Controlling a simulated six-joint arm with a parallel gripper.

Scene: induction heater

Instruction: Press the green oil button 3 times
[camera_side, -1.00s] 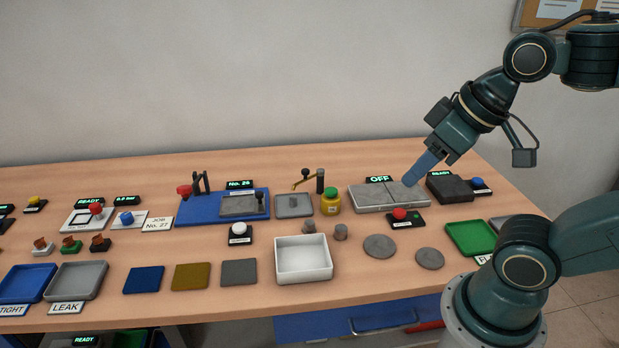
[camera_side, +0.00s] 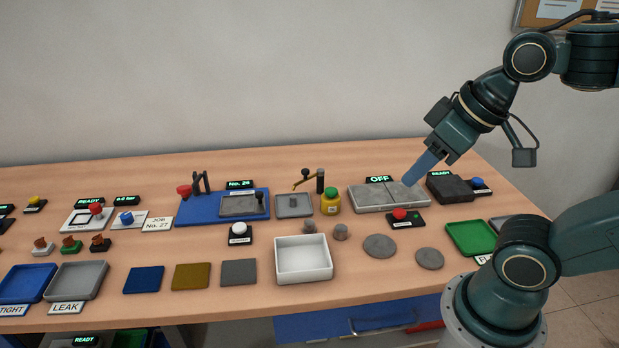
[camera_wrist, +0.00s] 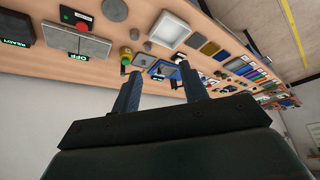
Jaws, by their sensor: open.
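The green oil button (camera_side: 331,193) is the domed cap on a squat yellow pot (camera_side: 331,207) standing upright near the middle of the bench. In the wrist view the green button (camera_wrist: 126,51) shows just beyond the tip of one finger. My gripper (camera_side: 411,183) is in the air to the right of the pot, near the grey two-part block in the side view. In the wrist view its two fingers (camera_wrist: 158,75) are apart with nothing between them. In the side view the fingers overlap as one blue shape. The gripper appears clear of the button.
The grey block with the OFF display (camera_side: 370,198) and a red button (camera_side: 400,214) stand right of the pot. A brass tap (camera_side: 303,180) and grey plate (camera_side: 293,205) are to its left. A white tray (camera_side: 303,279) is in front. Grey discs (camera_side: 380,246) lie front right.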

